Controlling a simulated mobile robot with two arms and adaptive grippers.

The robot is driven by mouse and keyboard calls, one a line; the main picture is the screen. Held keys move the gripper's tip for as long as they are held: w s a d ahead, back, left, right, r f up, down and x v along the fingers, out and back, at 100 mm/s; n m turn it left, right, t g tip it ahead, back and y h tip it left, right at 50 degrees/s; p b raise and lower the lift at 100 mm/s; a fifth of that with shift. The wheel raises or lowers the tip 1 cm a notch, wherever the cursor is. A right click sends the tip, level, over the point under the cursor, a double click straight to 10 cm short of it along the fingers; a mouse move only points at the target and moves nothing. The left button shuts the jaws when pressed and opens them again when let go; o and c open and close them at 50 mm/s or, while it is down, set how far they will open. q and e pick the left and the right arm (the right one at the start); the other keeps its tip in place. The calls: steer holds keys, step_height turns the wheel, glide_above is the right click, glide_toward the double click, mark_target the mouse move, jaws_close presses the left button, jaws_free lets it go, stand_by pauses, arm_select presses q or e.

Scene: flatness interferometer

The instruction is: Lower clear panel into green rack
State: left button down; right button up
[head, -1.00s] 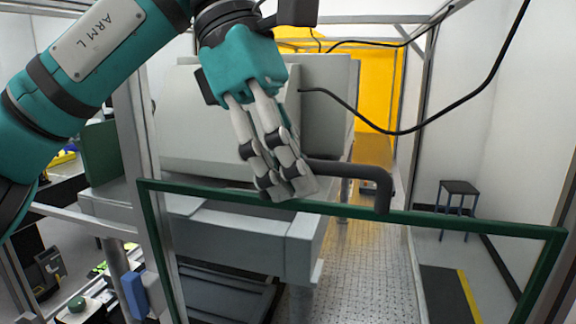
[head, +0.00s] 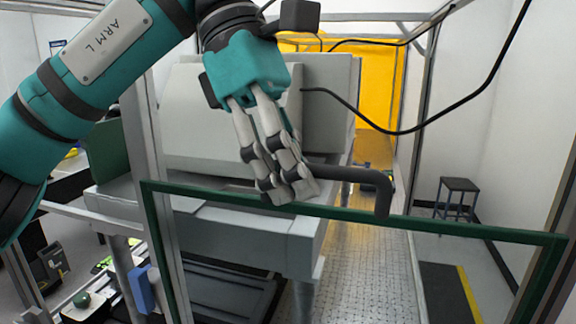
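The clear panel has a dark green frame (head: 450,227) that spans the lower part of the head view, and I see the room through it. A dark grey bent handle (head: 350,173) rises from its top bar. My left gripper (head: 291,192) comes down from above with its fingers close together around the handle's left part, and looks shut on it. The fingers hide that end of the handle and a bit of the top bar. The panel's lower edge is out of view. I cannot make out a separate green rack. My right gripper is not in view.
A large grey machine (head: 245,235) stands behind the panel. A metal post (head: 165,220) rises at the left, with a blue block (head: 141,290) near it. A black cable (head: 400,132) hangs at the upper right. A stool (head: 459,186) stands by the right wall.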

mark_target(269, 226)
arm_select(q)
steer(key=shift+w+f, duration=0.1)
steer(key=shift+f, duration=0.35)
stand_by(0.5)
steer(key=shift+w+d+f+b, duration=0.15)
steer(key=shift+f+b, duration=0.3)
steer(key=shift+f, duration=0.45)
steer(key=shift+w+f+b, duration=0.1)
steer(key=shift+f+b, duration=0.35)
steer(key=shift+f, duration=0.6)
steer(key=shift+f+b, duration=2.9)
steer(key=shift+f, duration=1)
steer(key=c, duration=1.4)
jaws_free()
steer(key=shift+r, duration=0.1)
steer(key=v, duration=0.2)
steer(key=s+v, duration=0.1)
steer(key=v, duration=0.4)
steer(key=shift+s+a+r, duration=0.1)
steer(key=shift+a+r, duration=0.1)
steer(key=shift+r, duration=0.15)
steer(key=shift+a+r, duration=0.2)
steer(key=shift+r, duration=0.5)
